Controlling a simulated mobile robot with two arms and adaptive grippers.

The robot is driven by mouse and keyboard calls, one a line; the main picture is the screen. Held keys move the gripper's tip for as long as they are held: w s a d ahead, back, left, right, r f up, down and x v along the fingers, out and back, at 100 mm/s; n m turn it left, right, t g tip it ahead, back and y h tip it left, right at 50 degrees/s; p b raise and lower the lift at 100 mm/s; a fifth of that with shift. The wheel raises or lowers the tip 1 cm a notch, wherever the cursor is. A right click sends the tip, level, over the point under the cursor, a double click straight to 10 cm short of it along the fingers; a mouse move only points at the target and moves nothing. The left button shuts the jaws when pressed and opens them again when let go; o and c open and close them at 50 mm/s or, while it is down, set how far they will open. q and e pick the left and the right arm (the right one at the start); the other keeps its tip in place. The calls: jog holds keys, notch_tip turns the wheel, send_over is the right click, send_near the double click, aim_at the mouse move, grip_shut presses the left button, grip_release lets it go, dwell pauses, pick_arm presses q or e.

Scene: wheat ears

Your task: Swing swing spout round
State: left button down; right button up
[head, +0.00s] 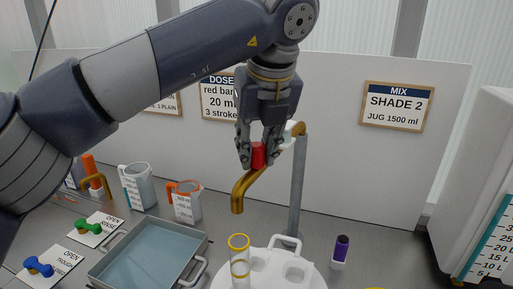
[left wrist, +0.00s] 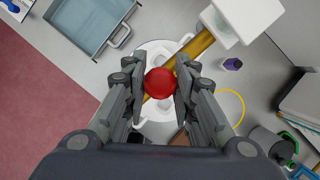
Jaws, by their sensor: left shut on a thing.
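The swing spout (head: 240,193) is a brass tube that reaches out and down from a white block at the top of a grey post (head: 298,185). A red knob (head: 258,150) stands on the spout. My left gripper (head: 258,160) is shut on this knob, with a finger on each side. In the left wrist view the red knob (left wrist: 159,83) sits between the fingers, with the brass spout (left wrist: 195,46) running behind it to the white block (left wrist: 240,14). The spout's open end hangs to the left of the post. My right gripper is in neither view.
Below is a round white holder (head: 265,277) with holes and a yellow-rimmed clear cylinder (head: 239,262). A metal tray (head: 107,271), two jugs (head: 137,187) (head: 185,205) and green (head: 88,227) and blue (head: 38,267) valve handles lie left.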

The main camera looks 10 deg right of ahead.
pick_arm(q)
jog(key=shift+r, duration=0.15)
jog(key=c, duration=1.3)
grip_release()
jog(key=v, duration=1.1)
jog(key=shift+s+r, duration=0.2)
jog(key=shift+r, duration=0.15)
